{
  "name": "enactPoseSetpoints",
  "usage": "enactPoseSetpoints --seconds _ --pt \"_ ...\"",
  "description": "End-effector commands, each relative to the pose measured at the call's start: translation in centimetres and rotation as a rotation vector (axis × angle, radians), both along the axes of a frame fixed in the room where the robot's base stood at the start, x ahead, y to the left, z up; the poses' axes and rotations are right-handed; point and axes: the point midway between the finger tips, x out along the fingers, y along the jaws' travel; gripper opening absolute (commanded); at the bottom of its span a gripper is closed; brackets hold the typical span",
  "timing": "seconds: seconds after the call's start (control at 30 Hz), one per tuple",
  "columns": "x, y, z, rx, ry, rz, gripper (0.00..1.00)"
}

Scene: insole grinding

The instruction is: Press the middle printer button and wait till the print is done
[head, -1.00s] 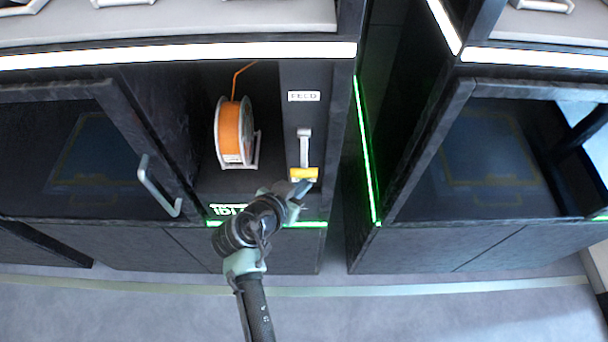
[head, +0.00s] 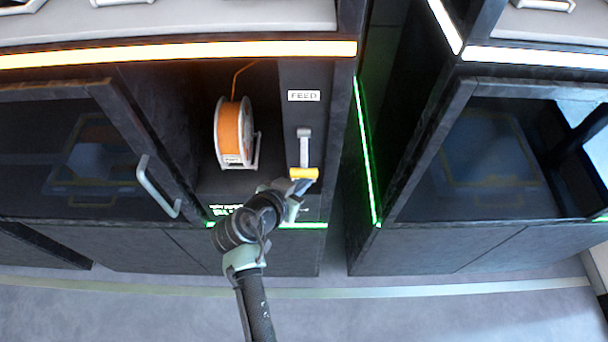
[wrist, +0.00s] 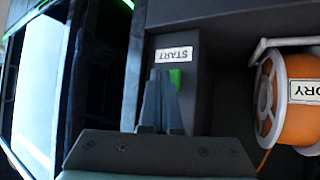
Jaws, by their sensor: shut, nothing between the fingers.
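The printer (head: 300,248) is a dark cabinet with a spool bay and a closed left-hand chamber. Its upper light strip (head: 180,55) glows orange. A green START button (wrist: 174,77) shows in the wrist view beside the START label (wrist: 174,55), partly hidden behind my fingers. My gripper (wrist: 163,78) is shut and empty, its tips in front of the button; I cannot tell whether they touch it. In the head view my gripper (head: 298,188) is just below the yellow-ended feed lever (head: 304,173). A small lit display (head: 225,210) is partly hidden by my arm.
An orange filament spool (head: 235,132) stands in the bay left of the lever. The chamber door has a grey handle (head: 158,187). A second dark cabinet (head: 450,235) stands to the right across a narrow gap. The floor in front is clear.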

Motion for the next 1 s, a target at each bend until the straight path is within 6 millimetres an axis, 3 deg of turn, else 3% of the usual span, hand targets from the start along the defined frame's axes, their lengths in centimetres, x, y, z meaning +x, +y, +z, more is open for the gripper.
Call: enactPoseSetpoints --seconds 0.47,1.0 --pt "0.2 -0.1 0.0 0.0 -0.001 -0.001 0.0" --pt "-1.6 0.0 0.1 0.0 -0.001 -0.001 0.0"
